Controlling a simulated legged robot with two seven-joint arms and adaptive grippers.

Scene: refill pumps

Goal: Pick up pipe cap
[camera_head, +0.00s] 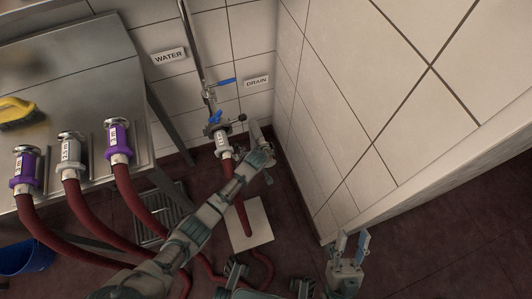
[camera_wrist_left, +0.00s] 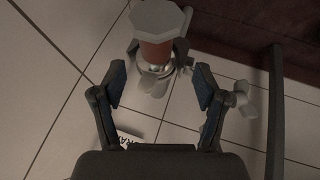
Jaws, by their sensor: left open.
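In the left wrist view, a grey octagonal piece (camera_wrist_left: 160,18) sits above a short red-orange section (camera_wrist_left: 155,50) and a metal coupling; I cannot tell for sure which part is the pipe cap. My left gripper (camera_wrist_left: 160,90) is open and empty, its fingers apart on either side below the coupling. In the head view, my left gripper (camera_head: 262,140) is right beside the white-labelled coupling (camera_head: 222,144) on the drain pipe, partly hidden by its own arm. My right gripper (camera_head: 351,241) is open and empty, low near the wall corner.
The tiled wall (camera_head: 340,120) stands close to the right of my left gripper. A blue-handled valve (camera_head: 222,82) is on the pipe above the coupling. Red hoses (camera_head: 75,245) run across the floor from the metal table (camera_head: 70,75). A grey lobed part (camera_wrist_left: 240,98) is near the right finger.

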